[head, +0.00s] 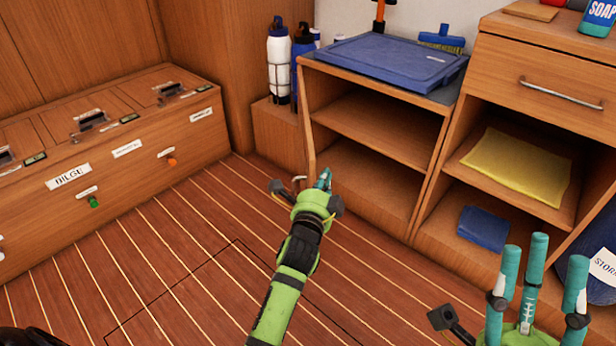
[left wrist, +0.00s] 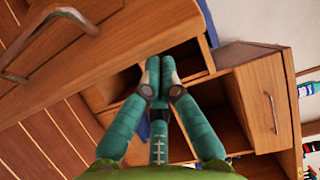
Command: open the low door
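The low door (head: 307,125) belongs to the cabinet under the blue board. It stands swung open and shows nearly edge-on in the head view; the shelves (head: 385,125) behind are exposed. In the left wrist view the door panel (left wrist: 100,55) fills the upper left, with its metal handle (left wrist: 45,38). My left gripper (head: 324,178) is at the door's lower free edge, in front of the opening. In the left wrist view its fingertips (left wrist: 160,68) are together, with nothing seen between them, apart from the handle. My right gripper (head: 535,260) is open and empty at lower right.
A blue board (head: 385,60) lies on the cabinet top. A drawer unit (head: 545,75) stands to the right, with a yellow cloth (head: 515,165) and a blue item (head: 484,228) below. Bottles (head: 279,62) stand left of the door. Floor (head: 170,260) at left is clear.

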